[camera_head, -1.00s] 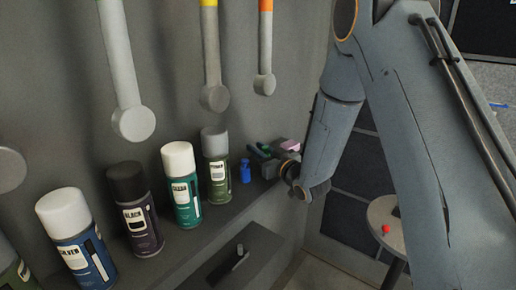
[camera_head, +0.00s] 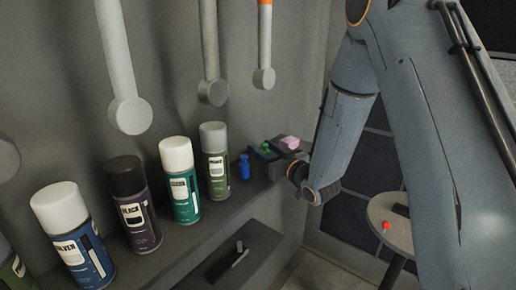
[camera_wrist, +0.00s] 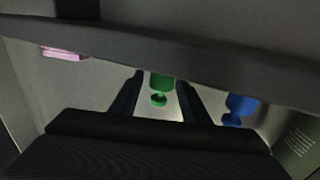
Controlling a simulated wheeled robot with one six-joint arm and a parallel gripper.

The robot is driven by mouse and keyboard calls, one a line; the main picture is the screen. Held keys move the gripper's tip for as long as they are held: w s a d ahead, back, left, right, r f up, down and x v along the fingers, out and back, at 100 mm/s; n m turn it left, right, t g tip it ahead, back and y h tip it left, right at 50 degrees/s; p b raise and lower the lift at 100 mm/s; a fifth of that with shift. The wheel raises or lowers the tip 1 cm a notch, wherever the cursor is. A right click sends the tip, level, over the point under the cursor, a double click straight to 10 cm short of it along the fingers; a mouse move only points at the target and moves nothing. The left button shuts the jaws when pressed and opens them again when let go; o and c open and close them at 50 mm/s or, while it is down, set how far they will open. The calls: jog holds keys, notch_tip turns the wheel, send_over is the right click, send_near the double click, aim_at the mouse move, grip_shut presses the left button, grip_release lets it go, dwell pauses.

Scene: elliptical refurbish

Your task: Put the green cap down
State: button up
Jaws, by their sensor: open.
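The green cap (camera_head: 265,147) stands on the shelf (camera_head: 225,212) at its far end, beside a blue cap-like piece (camera_head: 244,167). My gripper (camera_head: 267,154) is there, open, with its fingers around the cap. In the wrist view, the green cap (camera_wrist: 161,87) shows between the two dark fingers of my gripper (camera_wrist: 161,96), with a gap visible on both sides. The blue piece (camera_wrist: 240,108) is to the right, outside the fingers. The cap's contact with the shelf is hard to make out.
A pink block (camera_head: 290,142) is just behind my gripper. A round table (camera_head: 397,222) with a red piece (camera_head: 386,226) stands at right.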

jog(key=b+v, duration=0.2)
jog(key=v, duration=0.7)
jog(key=shift+f, duration=0.1)
